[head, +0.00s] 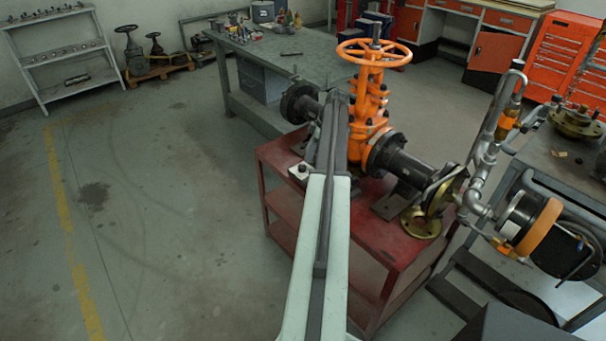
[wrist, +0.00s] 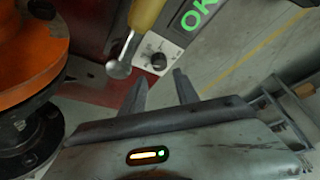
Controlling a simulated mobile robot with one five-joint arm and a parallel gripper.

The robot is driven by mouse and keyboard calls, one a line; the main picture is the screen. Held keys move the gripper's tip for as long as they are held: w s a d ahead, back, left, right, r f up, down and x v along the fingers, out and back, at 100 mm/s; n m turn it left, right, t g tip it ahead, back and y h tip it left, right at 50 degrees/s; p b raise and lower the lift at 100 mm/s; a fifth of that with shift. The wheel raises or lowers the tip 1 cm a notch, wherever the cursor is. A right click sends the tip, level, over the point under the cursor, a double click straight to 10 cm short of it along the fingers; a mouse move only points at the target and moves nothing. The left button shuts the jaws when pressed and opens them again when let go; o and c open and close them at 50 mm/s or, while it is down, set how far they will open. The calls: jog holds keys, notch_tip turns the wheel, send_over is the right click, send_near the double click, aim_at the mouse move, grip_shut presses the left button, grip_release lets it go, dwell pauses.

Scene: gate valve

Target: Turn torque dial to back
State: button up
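The torque dial (wrist: 159,61) is a small black knob on a light panel in the wrist view, beside a box face with green "OK" lettering (wrist: 197,14). My gripper (wrist: 160,75) is open, its two dark fingers apart and pointing toward the dial. The dial shows just beyond the gap between the fingertips; I cannot tell whether they touch it. Nothing shows between the fingers. In the head view my arm hides the gripper, and a small pale box (head: 299,171) with a dark spot sits at the red cart's left corner.
A yellow handle with a round metal end (wrist: 118,69) is close to the left finger. The orange valve (head: 369,100) with its handwheel (head: 374,53) and black flanged pipe stands on the red cart (head: 400,240). Floor (head: 170,220) left of the cart is clear.

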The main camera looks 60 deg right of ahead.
aim_at(302, 165)
jog(key=b+x, duration=0.7)
jog(key=shift+f, duration=0.45)
jog(key=shift+r, duration=0.1)
jog(key=shift+c, duration=0.4)
grip_shut()
